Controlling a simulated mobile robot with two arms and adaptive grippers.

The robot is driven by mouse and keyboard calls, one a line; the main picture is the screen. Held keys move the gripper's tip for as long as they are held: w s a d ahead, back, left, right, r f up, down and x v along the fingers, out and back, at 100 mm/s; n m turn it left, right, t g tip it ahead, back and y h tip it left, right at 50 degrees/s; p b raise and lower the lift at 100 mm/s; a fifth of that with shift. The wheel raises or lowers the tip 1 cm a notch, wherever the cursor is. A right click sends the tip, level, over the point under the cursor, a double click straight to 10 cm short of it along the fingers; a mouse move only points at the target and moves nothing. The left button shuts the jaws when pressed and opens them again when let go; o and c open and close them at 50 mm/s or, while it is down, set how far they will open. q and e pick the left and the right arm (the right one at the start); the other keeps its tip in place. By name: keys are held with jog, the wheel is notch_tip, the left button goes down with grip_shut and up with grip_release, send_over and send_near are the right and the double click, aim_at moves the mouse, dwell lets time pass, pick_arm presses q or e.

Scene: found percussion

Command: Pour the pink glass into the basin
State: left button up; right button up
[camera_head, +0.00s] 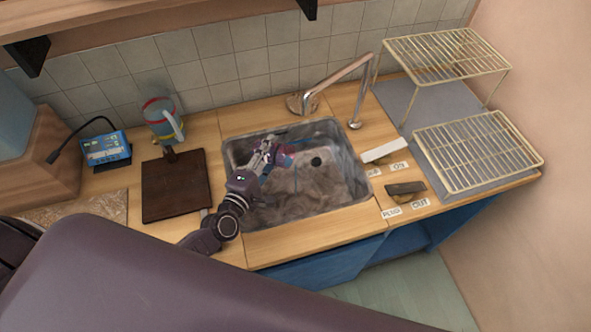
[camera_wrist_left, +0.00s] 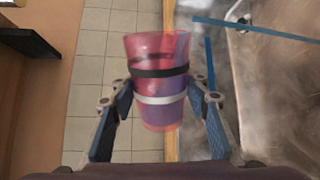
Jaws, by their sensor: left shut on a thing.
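The pink glass (camera_wrist_left: 157,80) is pink and purple with a black band and a white band. It fills the middle of the left wrist view, between the two fingers of my left gripper (camera_wrist_left: 160,108), which is shut on it. In the head view the glass (camera_head: 284,157) shows small and tilted over the left part of the basin (camera_head: 348,190), partly hidden by my left gripper (camera_head: 270,153). The basin is a metal sink set in the wooden counter, with a dark round drain. I cannot tell whether anything is in the glass. My right gripper is not in view.
Two labelled levers (camera_head: 384,151) and wire racks (camera_head: 478,152) are on the right.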

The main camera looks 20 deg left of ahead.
pick_arm(q)
jog(key=shift+d+r+m+y+p, duration=0.25)
jog(key=shift+r+m+p, duration=0.45)
jog(key=shift+p, duration=0.45)
dwell(0.4)
jog(key=shift+f, duration=0.15)
